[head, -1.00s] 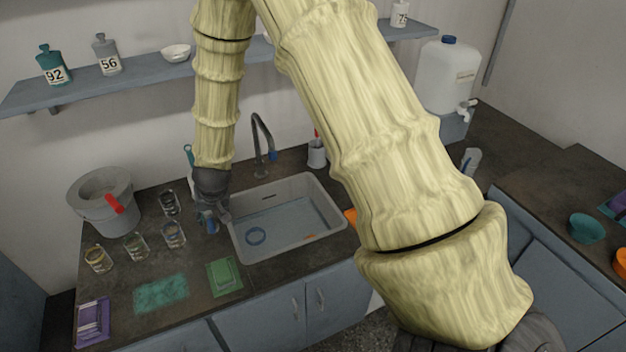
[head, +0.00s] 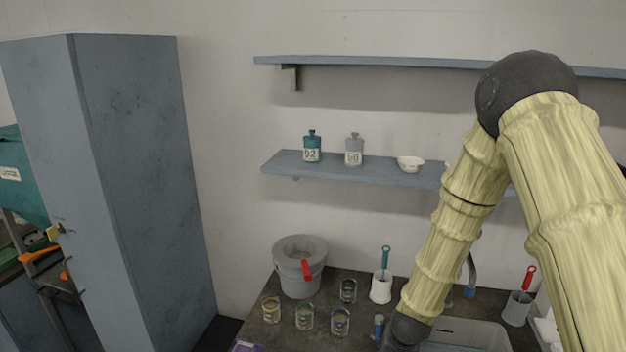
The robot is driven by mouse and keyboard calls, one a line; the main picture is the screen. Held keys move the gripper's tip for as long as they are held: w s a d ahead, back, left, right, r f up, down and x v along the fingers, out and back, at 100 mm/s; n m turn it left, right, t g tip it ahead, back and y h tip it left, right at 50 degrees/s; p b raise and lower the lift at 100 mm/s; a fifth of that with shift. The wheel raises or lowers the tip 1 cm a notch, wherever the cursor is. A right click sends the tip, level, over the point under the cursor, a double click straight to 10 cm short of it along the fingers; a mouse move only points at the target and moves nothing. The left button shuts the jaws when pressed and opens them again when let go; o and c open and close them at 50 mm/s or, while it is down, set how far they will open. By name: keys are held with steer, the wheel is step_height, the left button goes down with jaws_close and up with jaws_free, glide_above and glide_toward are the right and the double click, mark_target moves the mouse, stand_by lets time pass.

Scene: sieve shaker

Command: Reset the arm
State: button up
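My arm is pale yellow with dark joints and fills the right side of the head view. It rises to a dark round elbow joint, then its forearm slopes down to the left. My gripper (head: 391,335) is at the bottom edge, dark and partly cut off, over the counter beside the sink (head: 465,330). A small blue part (head: 379,325) shows at its left; I cannot tell whether it belongs to the gripper or is a separate thing. Whether the fingers are open or shut does not show.
Several glass beakers (head: 304,318) stand left of my gripper, with a grey bucket (head: 300,275) behind them. A white holder with a teal-handled brush (head: 381,288) is close behind the gripper. Bottles stand on the lower shelf (head: 300,165). A tall grey-blue cabinet (head: 135,180) is at left.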

steer(key=s+f+n+g, duration=0.1)
steer(key=s+f, duration=0.5)
steer(key=s, duration=0.6)
steer(key=s+f+n+g, duration=0.15)
steer(key=s+f, duration=0.45)
steer(key=s, duration=0.6)
steer(key=s+f+n+g, duration=0.15)
steer(key=s+f, duration=0.45)
steer(key=s, duration=0.6)
step_height(320, 180, down, 8)
steer(key=m+b, duration=0.1)
steer(key=b, duration=0.8)
steer(key=shift+a, duration=0.1)
